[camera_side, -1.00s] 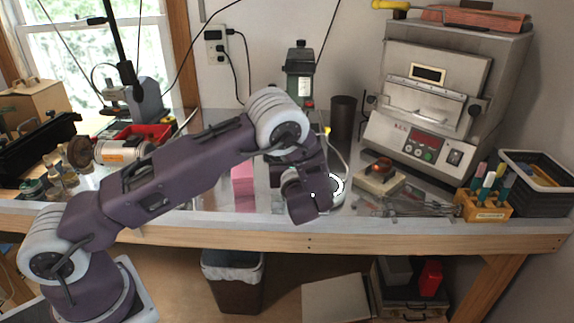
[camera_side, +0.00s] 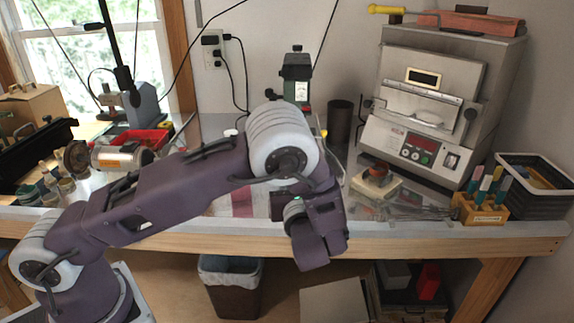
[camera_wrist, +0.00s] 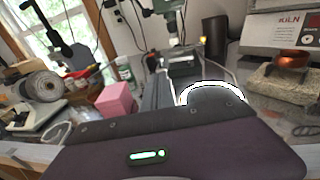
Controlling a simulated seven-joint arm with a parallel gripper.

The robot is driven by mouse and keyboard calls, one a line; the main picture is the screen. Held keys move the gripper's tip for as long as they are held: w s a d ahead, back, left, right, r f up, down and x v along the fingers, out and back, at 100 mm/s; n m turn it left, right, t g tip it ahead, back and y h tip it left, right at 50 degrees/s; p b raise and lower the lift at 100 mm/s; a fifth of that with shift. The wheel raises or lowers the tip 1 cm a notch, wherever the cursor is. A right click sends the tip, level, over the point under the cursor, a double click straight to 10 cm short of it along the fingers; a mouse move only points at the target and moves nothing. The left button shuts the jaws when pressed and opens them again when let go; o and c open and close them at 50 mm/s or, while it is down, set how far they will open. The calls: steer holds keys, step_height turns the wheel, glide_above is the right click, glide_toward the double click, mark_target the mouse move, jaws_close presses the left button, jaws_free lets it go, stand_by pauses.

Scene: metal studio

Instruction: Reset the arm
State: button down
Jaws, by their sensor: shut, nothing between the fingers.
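The purple end of my arm with my gripper (camera_side: 315,243) hangs low over the front edge of the bench in the side view, right of the pink block (camera_side: 243,200). The fingers are hard to make out there. In the wrist view a purple housing with a green light fills the bottom. Beyond it stand the pink block (camera_wrist: 116,101) and a dark block (camera_wrist: 156,92). A round thing with a bright white rim (camera_wrist: 213,88) lies just past the housing. My gripper is shut and holds nothing.
A kiln (camera_side: 420,110) stands at the back right, with a small block stand (camera_side: 377,182) before it. A tool holder (camera_side: 482,208) and a black basket (camera_side: 538,185) are at the right end. A motor-like cylinder (camera_side: 122,157) and jars crowd the left. A bin (camera_side: 232,290) is below.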

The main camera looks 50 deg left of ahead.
steer(key=s+a+r+n+g+h, duration=0.25)
steer(key=s+r+n+g, duration=0.25)
steer(key=s+n, duration=0.4)
steer(key=s+a+r+n+g+h, duration=0.1)
steer(key=s+r+n+g+h, duration=0.4)
steer(key=s, duration=0.7)
steer(key=s+d+r+n+t+h, duration=0.4)
steer(key=s+d+n+t+h, duration=0.1)
steer(key=s+d+n, duration=0.5)
steer(key=shift+d+r+n+h, duration=0.25)
steer(key=shift+n+h, duration=0.35)
steer(key=shift+h, duration=0.15)
